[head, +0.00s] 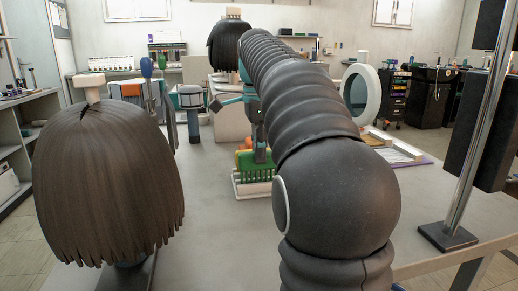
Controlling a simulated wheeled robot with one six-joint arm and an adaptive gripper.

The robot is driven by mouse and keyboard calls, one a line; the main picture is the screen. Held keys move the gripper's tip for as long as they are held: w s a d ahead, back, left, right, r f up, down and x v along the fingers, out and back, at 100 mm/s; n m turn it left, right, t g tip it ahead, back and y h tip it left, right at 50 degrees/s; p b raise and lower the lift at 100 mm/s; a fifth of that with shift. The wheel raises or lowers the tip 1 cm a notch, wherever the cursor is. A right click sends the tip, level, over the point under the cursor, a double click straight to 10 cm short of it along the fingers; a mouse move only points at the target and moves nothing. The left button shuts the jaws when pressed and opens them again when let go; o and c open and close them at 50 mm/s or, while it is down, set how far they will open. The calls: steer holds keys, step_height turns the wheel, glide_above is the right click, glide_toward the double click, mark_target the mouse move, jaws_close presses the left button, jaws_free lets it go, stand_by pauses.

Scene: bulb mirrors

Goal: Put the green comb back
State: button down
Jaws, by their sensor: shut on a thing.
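The green comb (243,160) is upright near the middle of the head view, teeth downward. My gripper (260,155) is at its right side and shut on it; the dark arm partly hides the fingers. A low white rack (238,190) is directly under and around the comb's lower part. I cannot tell whether the comb rests in the rack or is just above it.
A dark-haired wig head (108,180) stands large at the left front, and another (226,45) is at the back. A metal pole (462,140) is at right. The table's centre-left is clear.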

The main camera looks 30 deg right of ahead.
steer(key=shift+f+b, duration=0.45)
steer(key=shift+f, duration=0.5)
steer(key=c, duration=0.9)
jaws_free()
steer(key=shift+c, duration=0.2)
step_height(320, 180, up, 7)
steer(key=shift+r, duration=0.25)
